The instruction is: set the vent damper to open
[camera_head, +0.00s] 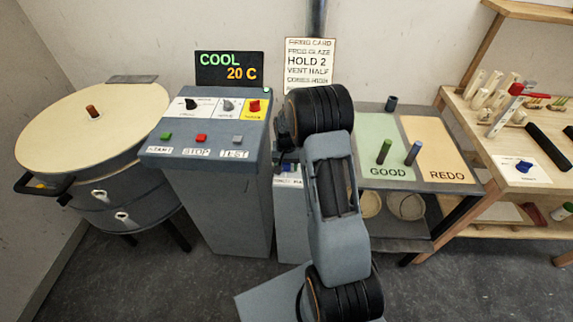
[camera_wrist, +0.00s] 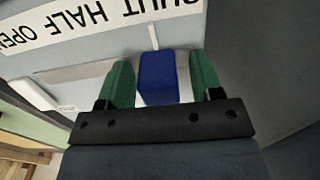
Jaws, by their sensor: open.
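A blue block-shaped handle (camera_wrist: 157,76) stands between my gripper's green fingertips in the wrist view. My gripper (camera_wrist: 162,78) is open around it, with small gaps seeming to show on both sides. A white label (camera_wrist: 100,22) reading SHUT HALF OPEN is upside down there, with OPEN at the left. A thin white mark (camera_wrist: 153,36) lies just above the handle, near the SHUT end of the label. In the head view the pale box with this label (camera_head: 289,181) is mostly behind my arm, and the handle is hard to make out.
The grey control console (camera_head: 222,210) with buttons and knobs stands close left of my gripper. The round kiln (camera_head: 60,130) is farther left. At the right are the GOOD and REDO table (camera_head: 455,183) and a wooden bench (camera_head: 535,175). A firing card (camera_head: 310,62) hangs behind.

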